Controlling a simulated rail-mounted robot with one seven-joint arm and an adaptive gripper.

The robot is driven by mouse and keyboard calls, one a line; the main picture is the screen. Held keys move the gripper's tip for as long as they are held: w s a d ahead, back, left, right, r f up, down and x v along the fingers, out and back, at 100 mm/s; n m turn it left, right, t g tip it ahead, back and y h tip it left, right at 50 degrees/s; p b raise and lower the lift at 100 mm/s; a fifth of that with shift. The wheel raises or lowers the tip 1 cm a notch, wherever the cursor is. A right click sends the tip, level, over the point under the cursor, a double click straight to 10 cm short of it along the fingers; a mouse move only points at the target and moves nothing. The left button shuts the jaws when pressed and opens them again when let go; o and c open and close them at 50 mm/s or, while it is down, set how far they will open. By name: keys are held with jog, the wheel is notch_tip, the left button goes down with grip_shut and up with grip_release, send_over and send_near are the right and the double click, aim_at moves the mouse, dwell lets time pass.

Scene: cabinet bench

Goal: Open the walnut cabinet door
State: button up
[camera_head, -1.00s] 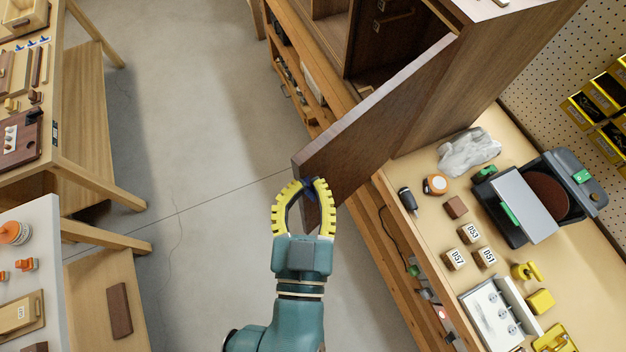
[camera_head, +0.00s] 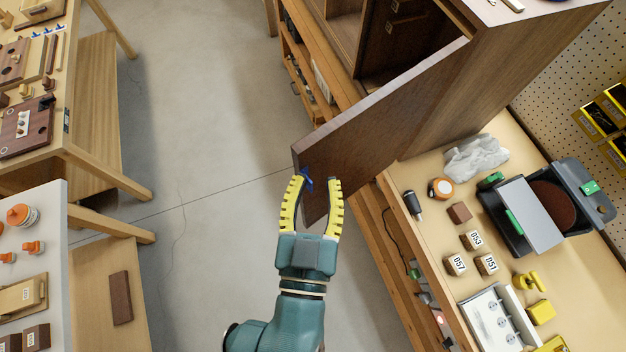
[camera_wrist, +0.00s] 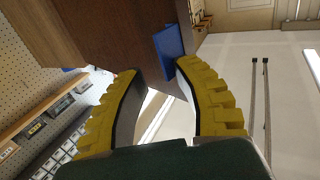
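The walnut cabinet (camera_head: 440,95) stands on the bench with its door (camera_head: 375,125) swung wide open, and the inside shows. A small blue handle (camera_head: 307,181) is on the door near its free edge. My gripper (camera_head: 318,183) is at that edge with its yellow fingers spread apart. In the wrist view the blue handle (camera_wrist: 169,53) sits on the brown door (camera_wrist: 130,35), just beyond the gap between the open fingertips (camera_wrist: 155,72). The fingers do not close on it. Whether a fingertip touches the handle or door is unclear.
The bench (camera_head: 415,175) right of the door holds a grey-black machine (camera_head: 535,215), several marked wooden blocks (camera_head: 472,240) and a crumpled grey cloth (camera_head: 475,157). Tables (camera_head: 95,150) stand at the left. Open floor (camera_head: 210,150) lies between.

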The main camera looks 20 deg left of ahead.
jog(key=v, duration=1.2)
jog(key=shift+w+f, duration=0.1)
jog(key=shift+f, duration=0.05)
